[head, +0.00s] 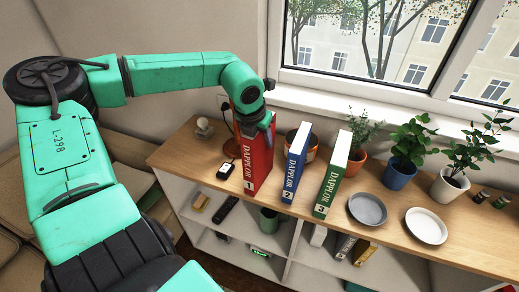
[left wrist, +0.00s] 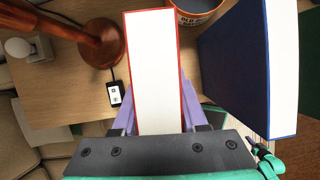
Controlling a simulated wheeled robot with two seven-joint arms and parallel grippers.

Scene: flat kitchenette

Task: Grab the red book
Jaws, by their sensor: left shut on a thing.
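The red book (head: 257,163), with DAPPLOR on its spine, is upright at the left part of the wooden shelf top. My left gripper (head: 266,120) is over its upper end, and the arm hides part of it. In the left wrist view the red book (left wrist: 152,62) shows its white page edge and red cover edges between the two purple fingers of the left gripper (left wrist: 160,118). The gripper is shut on it. I cannot tell whether the book's bottom touches the shelf top. My right gripper is not in view.
A blue book (head: 296,164) and a green book (head: 333,176) stand to the right. A lamp (left wrist: 95,42) and a phone (left wrist: 114,94) are close on the left. Plates (head: 367,209) and potted plants (head: 400,165) stand farther right. The window (head: 390,45) is behind.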

